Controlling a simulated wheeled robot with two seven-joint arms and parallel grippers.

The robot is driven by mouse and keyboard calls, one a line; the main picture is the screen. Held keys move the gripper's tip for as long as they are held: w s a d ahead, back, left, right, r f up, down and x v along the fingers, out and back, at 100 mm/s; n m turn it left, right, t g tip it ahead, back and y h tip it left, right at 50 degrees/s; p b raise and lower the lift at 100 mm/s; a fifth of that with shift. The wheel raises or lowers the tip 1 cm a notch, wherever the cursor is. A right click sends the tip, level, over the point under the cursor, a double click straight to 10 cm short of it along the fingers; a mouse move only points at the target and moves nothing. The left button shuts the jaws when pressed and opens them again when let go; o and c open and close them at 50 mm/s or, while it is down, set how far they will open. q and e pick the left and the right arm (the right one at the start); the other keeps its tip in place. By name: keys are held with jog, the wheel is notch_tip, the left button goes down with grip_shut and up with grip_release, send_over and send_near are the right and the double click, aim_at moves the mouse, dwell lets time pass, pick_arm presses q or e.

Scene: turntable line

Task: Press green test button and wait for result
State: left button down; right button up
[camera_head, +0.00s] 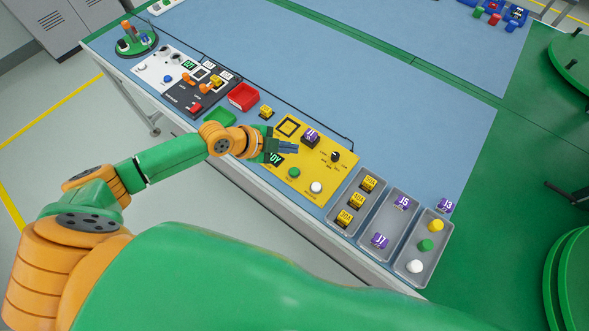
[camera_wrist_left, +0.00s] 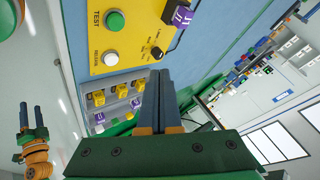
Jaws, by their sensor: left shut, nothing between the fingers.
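The yellow test panel (camera_head: 272,185) lies on the blue bench. Its green button (camera_head: 294,173) is uncovered, and in the left wrist view the green button (camera_wrist_left: 114,21) sits beside the word TEST. A white button (camera_head: 316,187) and a black knob (camera_head: 336,156) are nearby. A purple block (camera_head: 310,138) sits on the panel. A display (camera_head: 276,159) ending in "DY" is partly hidden by my left gripper (camera_head: 296,149). That gripper is shut and empty, over the panel, apart from the green button. My right gripper (camera_wrist_left: 32,108) shows only in the left wrist view, fingers apart and empty.
Grey trays (camera_head: 331,217) to the right hold yellow blocks, purple blocks and colored knobs. A red bin (camera_head: 243,97), a green tray (camera_head: 220,117) and a black-and-white panel (camera_head: 172,96) are to the left. The blue bench (camera_head: 400,110) behind is mostly clear.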

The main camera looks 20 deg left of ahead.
aim_at(290, 172)
pick_arm(q)
jog(key=shift+f, duration=0.1)
notch_tip(290, 172, down, 8)
jog(key=b, duration=0.7)
jog(key=shift+f, duration=0.15)
jog(key=shift+f+b, duration=0.2)
jog(key=shift+b, duration=0.25)
dwell(1.1)
jog(key=shift+f+b, duration=0.4)
jog(key=shift+b, duration=0.05)
jog(key=shift+f+b, duration=0.5)
jog(key=shift+b, duration=0.05)
dwell(0.5)
jog(key=shift+r, duration=0.15)
jog(key=shift+r+p, duration=0.75)
